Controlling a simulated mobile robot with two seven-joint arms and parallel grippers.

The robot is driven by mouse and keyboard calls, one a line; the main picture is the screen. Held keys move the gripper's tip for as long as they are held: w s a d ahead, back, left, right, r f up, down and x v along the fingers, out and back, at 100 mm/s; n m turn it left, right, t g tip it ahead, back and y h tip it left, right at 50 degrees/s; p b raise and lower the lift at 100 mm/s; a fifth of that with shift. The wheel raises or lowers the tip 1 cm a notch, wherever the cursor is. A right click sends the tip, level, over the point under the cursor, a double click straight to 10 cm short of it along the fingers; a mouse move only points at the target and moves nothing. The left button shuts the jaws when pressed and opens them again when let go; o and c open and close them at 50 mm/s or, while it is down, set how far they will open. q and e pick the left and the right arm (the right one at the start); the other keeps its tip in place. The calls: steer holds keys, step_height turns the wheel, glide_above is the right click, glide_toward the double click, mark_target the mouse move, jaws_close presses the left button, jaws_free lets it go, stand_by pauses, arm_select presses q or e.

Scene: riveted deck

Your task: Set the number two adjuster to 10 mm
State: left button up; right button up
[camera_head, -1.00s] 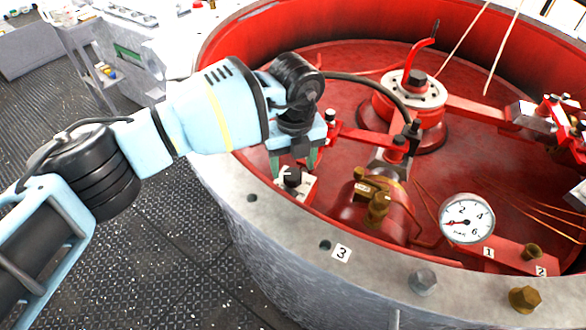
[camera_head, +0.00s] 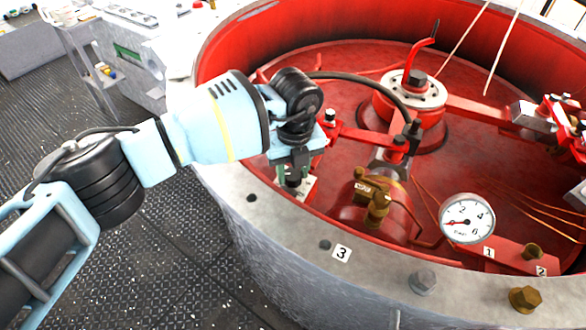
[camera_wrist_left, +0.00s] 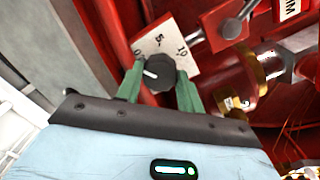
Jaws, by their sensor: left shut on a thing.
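A black round knob (camera_wrist_left: 160,74) with a white pointer mark sits on a white scale plate (camera_wrist_left: 150,43) with the marks 0, 5 and 10. The pointer lies on the left side of the knob, toward the 0 side. My left gripper (camera_wrist_left: 160,90) has its green fingers on both sides of the knob and is shut on it. In the head view the left gripper (camera_head: 293,176) reaches down over the plate (camera_head: 308,188) at the inner rim and largely hides the knob. No number for this knob is readable. My right gripper is not in view.
The grey rim (camera_head: 270,218) of the round red vessel curves below the gripper, with a 3 label (camera_head: 342,253). A brass valve (camera_head: 377,208) and a pressure gauge (camera_head: 467,219) stand to the right. A red linkage (camera_head: 350,133) lies close beside the gripper.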

arm_select(q)
steer(key=shift+m, duration=0.3)
steer(key=m, duration=0.4)
steer(key=shift+m, duration=0.3)
steer(key=m, duration=0.6)
steer(key=m+b, duration=0.1)
steer(key=m, duration=0.4)
steer(key=shift+m, duration=0.4)
steer(key=m+b, duration=0.1)
steer(key=m, duration=0.4)
steer(key=shift+m+b, duration=0.3)
steer(key=shift+m, duration=0.5)
steer(key=shift+a, duration=0.1)
steer(key=o, duration=1)
